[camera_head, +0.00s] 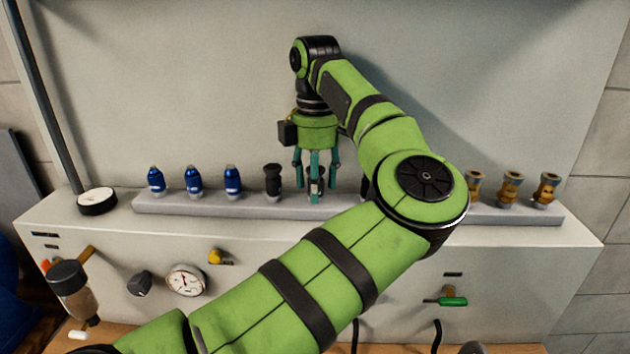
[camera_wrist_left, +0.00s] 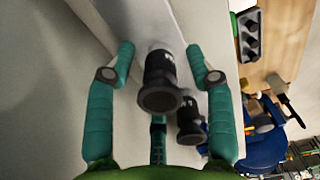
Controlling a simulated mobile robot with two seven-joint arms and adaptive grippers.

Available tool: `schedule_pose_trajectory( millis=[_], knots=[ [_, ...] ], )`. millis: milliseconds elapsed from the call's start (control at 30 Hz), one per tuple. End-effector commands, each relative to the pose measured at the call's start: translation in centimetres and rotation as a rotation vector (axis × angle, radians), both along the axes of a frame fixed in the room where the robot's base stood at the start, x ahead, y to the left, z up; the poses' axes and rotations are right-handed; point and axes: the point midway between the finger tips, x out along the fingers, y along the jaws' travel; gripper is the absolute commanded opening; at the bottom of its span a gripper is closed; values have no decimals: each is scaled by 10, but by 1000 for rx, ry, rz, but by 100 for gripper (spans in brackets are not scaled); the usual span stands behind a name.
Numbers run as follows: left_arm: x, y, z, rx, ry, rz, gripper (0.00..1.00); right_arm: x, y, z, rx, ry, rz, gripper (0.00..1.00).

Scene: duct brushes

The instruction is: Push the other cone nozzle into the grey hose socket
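A flared black nozzle (camera_head: 273,180) stands upright on the long grey ledge (camera_head: 210,207). A second flared black nozzle (camera_wrist_left: 160,85) lies between the fingers in the left wrist view, with another black one (camera_wrist_left: 190,118) beside it. My left gripper (camera_head: 316,190) points down over the ledge, just right of the black nozzle in the head view. Its teal fingers (camera_wrist_left: 160,58) are spread around the nozzle, with visible gaps at both sides. I cannot pick out the grey hose socket with certainty. My left arm hides part of the ledge. My right gripper is out of view.
Several blue bottle-shaped pieces (camera_head: 194,182) stand left on the ledge and several brown ones (camera_head: 510,187) stand right. A round white-topped disc (camera_head: 97,200) lies at the far left. A gauge (camera_head: 186,281) and a green handle (camera_head: 452,301) are on the front panel.

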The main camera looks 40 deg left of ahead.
Motion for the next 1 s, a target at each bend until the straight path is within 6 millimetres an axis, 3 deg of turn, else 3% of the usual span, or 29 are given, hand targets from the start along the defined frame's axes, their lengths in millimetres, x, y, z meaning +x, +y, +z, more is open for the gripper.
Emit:
schedule_pose_trajectory(
  millis=[33, 100, 467, 1000],
  knots=[
    [0, 0, 0, 0, 0, 0, 26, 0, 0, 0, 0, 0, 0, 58],
    [0, 0, 0, 0, 0, 0, 0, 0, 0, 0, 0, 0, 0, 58],
    [0, 0, 3, 0, 0, 0, 0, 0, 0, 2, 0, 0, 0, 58],
    [0, 0, 25, 1, -2, 0, 0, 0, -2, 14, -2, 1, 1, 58]
  ],
)
